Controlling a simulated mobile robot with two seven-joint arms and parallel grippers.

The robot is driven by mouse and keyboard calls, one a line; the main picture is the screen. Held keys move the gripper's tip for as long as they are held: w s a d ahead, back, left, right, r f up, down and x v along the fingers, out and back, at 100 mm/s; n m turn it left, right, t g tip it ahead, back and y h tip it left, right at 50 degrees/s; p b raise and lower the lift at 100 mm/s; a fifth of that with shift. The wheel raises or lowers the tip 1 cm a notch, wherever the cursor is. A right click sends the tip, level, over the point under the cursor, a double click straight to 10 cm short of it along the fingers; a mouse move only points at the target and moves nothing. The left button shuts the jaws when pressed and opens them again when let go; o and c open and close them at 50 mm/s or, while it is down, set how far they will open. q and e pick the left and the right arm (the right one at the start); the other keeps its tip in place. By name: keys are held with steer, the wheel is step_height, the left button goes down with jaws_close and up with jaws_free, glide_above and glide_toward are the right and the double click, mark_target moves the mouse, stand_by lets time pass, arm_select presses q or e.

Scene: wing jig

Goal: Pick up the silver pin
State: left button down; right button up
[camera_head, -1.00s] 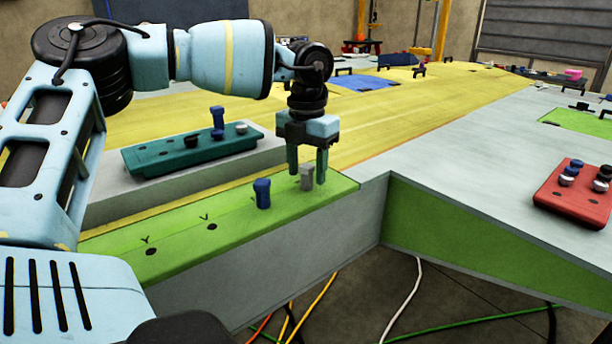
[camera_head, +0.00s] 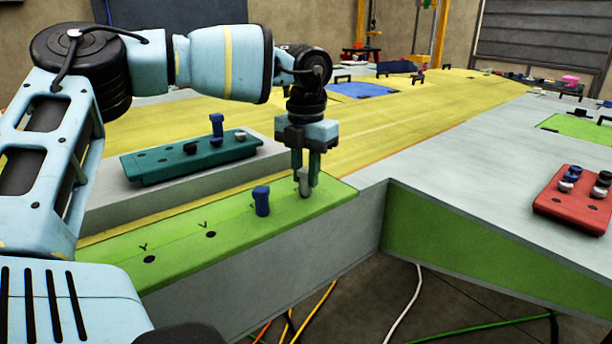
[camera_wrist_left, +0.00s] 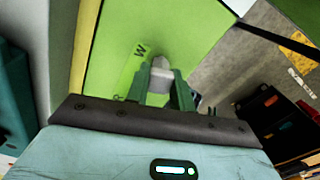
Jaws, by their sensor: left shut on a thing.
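The silver pin (camera_head: 305,186) is at the right end of the green strip (camera_head: 225,227) on the near edge of the wing jig. It is upright between the fingers of my left gripper (camera_head: 305,179), which is shut on it. In the left wrist view the pin's grey head (camera_wrist_left: 160,66) shows between the two green fingers (camera_wrist_left: 160,88). The pin's lower end is at or just above the strip's surface; I cannot tell if it is still in its hole. My right gripper is not in view.
A blue pin (camera_head: 261,201) stands in the green strip just left of my gripper. A teal tray (camera_head: 165,167) with pins lies behind on the left. A red tray (camera_head: 568,208) with several pins is on the right. The grey surface between is clear.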

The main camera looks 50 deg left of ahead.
arm_select(q)
steer(key=shift+r, duration=0.5)
steer(key=shift+w+d+r+b, duration=0.1)
steer(key=shift+d+r+b, duration=0.1)
steer(key=shift+r, duration=0.3)
steer(key=shift+w+d+r+b, duration=0.1)
steer(key=shift+r+b, duration=0.05)
steer(key=shift+r, duration=0.3)
steer(key=w+d+b, duration=0.1)
steer(key=w+d, duration=0.2)
steer(key=d, duration=0.4)
steer(key=w+d+r, duration=0.1)
steer(key=w+d, duration=0.2)
steer(key=d, duration=0.3)
steer(key=shift+w+d+r+b, duration=0.2)
steer(key=shift+d+r+b, duration=0.05)
steer(key=shift+d+b, duration=0.15)
steer(key=shift+r, duration=0.1)
